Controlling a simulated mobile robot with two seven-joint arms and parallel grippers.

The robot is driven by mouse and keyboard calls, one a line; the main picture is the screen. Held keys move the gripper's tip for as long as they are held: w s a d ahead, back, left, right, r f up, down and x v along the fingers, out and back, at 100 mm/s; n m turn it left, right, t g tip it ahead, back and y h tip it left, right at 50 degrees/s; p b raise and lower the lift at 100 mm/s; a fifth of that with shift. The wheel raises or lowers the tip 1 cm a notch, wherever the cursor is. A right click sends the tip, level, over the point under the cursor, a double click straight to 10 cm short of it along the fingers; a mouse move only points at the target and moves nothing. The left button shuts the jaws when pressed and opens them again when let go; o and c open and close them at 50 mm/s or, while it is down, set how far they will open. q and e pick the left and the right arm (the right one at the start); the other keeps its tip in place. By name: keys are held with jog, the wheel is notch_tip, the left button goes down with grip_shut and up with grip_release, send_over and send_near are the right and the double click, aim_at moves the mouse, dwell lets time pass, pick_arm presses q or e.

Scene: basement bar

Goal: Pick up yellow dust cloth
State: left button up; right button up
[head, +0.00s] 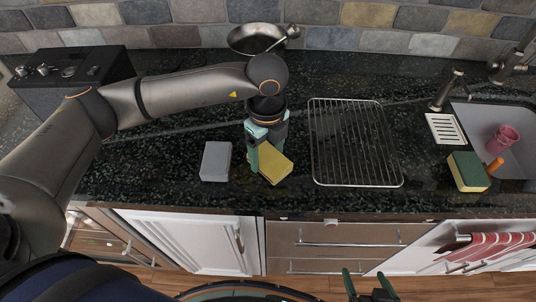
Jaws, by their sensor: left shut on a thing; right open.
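The yellow dust cloth (275,163) is a folded yellow block on the dark stone counter, left of the wire rack. My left gripper (254,161) reaches down to it from above and is shut on its left part. The fingers hide some of the cloth, and I cannot tell whether it is lifted off the counter. My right gripper (370,284) is open and empty at the bottom of the head view, low in front of the drawers and away from the cloth.
A grey block (216,161) lies close left of the cloth. A wire rack (352,142) is on its right. A metal pan (256,38) stands at the back. A green and yellow sponge (468,171) lies beside the sink (514,165), which holds a pink cup (502,140).

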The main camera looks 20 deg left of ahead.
pick_arm(q)
jog(key=shift+r, duration=0.3)
notch_tip(320, 180, up, 2)
jog(key=shift+r+b, duration=0.1)
jog(key=shift+b, duration=0.4)
jog(key=s+r+b, duration=0.1)
jog(key=s+r, duration=0.9)
jog(key=s, duration=0.4)
jog(key=w+a+f+n, duration=0.2)
jog(key=w+n, duration=0.1)
jog(key=n, duration=0.5)
jog(key=w+a+f+n, duration=0.2)
jog(key=w+f+n, duration=0.1)
jog(key=n, duration=0.5)
jog(key=w+a+f+n+p, duration=0.1)
jog(key=w+a+f+n, duration=0.1)
jog(key=n, duration=0.5)
jog(key=shift+w+a+f+n, duration=0.35)
jog(key=shift+w+a+n, duration=0.1)
jog(key=shift+w, duration=0.1)
